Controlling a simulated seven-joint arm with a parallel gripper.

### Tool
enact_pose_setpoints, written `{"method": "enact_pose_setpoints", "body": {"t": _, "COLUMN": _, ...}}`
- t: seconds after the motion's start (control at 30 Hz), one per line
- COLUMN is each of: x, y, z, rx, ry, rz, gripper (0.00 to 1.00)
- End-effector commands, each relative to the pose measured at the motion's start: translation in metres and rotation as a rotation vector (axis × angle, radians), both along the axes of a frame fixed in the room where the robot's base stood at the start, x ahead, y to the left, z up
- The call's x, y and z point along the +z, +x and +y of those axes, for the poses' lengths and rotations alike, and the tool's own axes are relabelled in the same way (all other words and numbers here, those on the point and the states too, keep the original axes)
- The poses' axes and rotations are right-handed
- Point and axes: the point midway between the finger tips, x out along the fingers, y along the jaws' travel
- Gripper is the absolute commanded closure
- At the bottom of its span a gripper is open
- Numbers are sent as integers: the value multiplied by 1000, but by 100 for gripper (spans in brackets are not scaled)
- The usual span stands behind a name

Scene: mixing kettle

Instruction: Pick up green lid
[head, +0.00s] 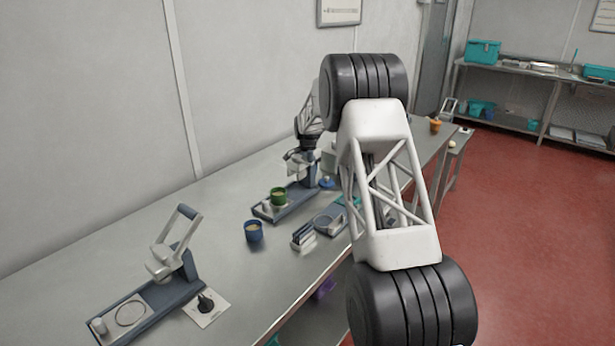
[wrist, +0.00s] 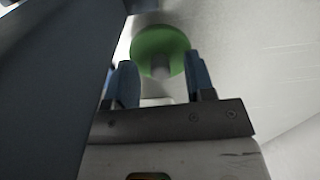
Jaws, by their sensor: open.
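A round green piece with a grey knob-like middle, which looks like the green lid (wrist: 150,42), shows in the wrist view just beyond my fingertips. My gripper (wrist: 161,62) has its two blue fingers apart, one on each side of the green piece's lower part. I cannot tell whether they touch it. In the head view a green round container (head: 278,197) sits on the plate of the far blue-grey stand. I cannot tell there whether its green top is a separate lid. My arm reaches down toward that stand, and my fingers are not clear in that view.
A dark blue upright block (wrist: 55,90) fills the left of the wrist view, close to my gripper. A similar stand (head: 150,306) is nearer on the grey table (head: 80,262).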

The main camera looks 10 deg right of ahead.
Motion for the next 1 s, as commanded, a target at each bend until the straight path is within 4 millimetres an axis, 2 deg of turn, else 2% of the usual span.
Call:
{"method": "enact_pose_setpoints", "body": {"t": 0.63, "x": -5, "y": 0, "z": 0, "rx": 0, "ry": 0, "rz": 0, "gripper": 51}}
{"method": "enact_pose_setpoints", "body": {"t": 0.97, "x": -5, "y": 0, "z": 0, "rx": 0, "ry": 0, "rz": 0, "gripper": 100}}
{"method": "enact_pose_setpoints", "body": {"t": 1.0, "x": -5, "y": 0, "z": 0, "rx": 0, "ry": 0, "rz": 0, "gripper": 100}}
